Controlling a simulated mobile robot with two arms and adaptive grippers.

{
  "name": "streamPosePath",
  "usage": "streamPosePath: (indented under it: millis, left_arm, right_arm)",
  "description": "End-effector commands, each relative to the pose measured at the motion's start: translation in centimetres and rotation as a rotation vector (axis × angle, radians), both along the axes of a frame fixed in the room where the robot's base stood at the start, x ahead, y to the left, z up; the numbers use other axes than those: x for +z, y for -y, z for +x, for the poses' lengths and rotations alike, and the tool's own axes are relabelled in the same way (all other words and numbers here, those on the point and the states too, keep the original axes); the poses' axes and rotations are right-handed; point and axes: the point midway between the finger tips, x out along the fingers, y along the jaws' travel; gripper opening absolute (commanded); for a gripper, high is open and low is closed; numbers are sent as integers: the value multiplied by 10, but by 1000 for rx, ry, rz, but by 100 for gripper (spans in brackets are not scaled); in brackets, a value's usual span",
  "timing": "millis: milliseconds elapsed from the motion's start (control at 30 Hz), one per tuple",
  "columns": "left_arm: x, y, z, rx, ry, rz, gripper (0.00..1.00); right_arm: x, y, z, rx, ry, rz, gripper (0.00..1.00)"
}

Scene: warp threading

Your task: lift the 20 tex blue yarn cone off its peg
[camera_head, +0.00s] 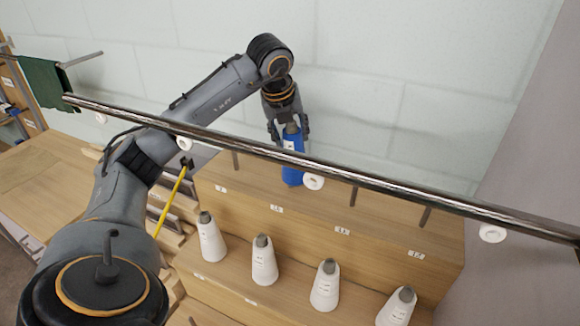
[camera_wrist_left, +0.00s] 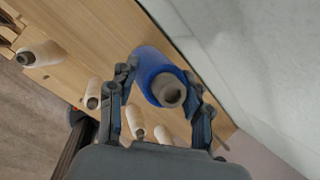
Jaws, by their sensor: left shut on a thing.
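The blue yarn cone (camera_head: 292,172) is upright at the upper wooden step in the head view. Its grey tip shows in the left wrist view, where the cone (camera_wrist_left: 152,62) sits between the fingers. My left gripper (camera_head: 290,130) is shut on the upper part of the cone from above. In the left wrist view the fingers (camera_wrist_left: 163,90) press on both sides of it. The cone's base is partly behind the metal bar and a white ring, so I cannot tell whether it is clear of its peg. My right gripper is not in view.
A long metal bar (camera_head: 390,184) with white rings crosses in front. Bare pegs (camera_head: 353,196) stand on the labelled upper step (camera_head: 385,232). Several white cones (camera_head: 264,262) stand on the lower step. A pale block wall (camera_head: 400,80) is close behind. A green cloth (camera_head: 42,83) hangs at left.

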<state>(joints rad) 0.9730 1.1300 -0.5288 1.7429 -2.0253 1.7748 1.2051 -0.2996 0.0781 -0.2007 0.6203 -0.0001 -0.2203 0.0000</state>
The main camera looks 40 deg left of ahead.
Motion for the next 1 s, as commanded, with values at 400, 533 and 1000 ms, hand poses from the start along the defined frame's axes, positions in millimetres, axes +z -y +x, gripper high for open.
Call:
streamPosePath:
  millis: [400,533,1000]
  left_arm:
    - [34,0,0,0,3,0,18]
    - [43,0,0,0,2,0,18]
    - [75,0,0,0,3,0,18]
  right_arm:
    - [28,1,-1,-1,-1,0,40]
    - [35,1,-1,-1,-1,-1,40]
    - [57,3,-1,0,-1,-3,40]
